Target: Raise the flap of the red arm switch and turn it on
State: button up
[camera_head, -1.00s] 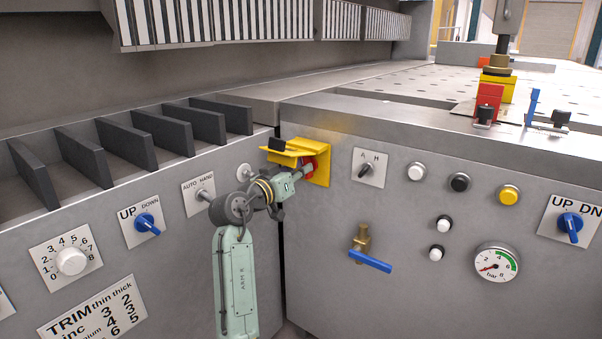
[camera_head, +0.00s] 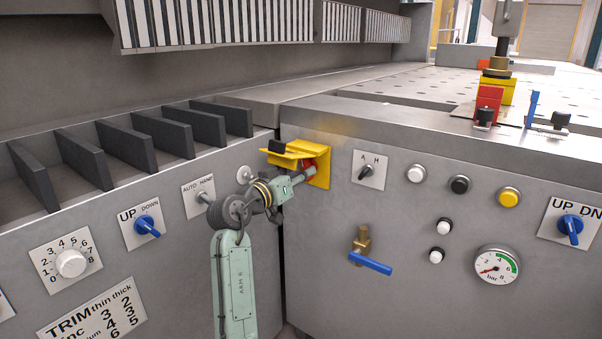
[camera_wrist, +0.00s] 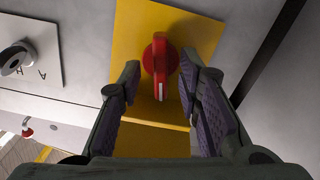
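The red switch (camera_wrist: 160,68) is a knob with a bar handle on a yellow plate (camera_wrist: 190,25). In the head view the knob (camera_head: 322,163) is partly hidden by my gripper (camera_head: 307,175). The yellow flap (camera_head: 290,158) with its black grip (camera_head: 284,147) is raised and sticks out above the knob. In the wrist view the flap (camera_wrist: 150,138) lies below the knob. My gripper (camera_wrist: 161,78) is open, with one finger on each side of the red handle and visible gaps between. The handle's white line runs along the picture's vertical.
An A/H selector (camera_head: 369,169) sits right of the yellow plate. A brass valve with a blue lever (camera_head: 370,262) is below it. An AUTO/HAND selector (camera_head: 201,196) is left of my gripper. The bender's top edge runs above the plate.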

jog(key=v, duration=1.1)
jog(key=shift+s+a, duration=0.15)
jog(key=shift+s, duration=0.05)
dwell(0.8)
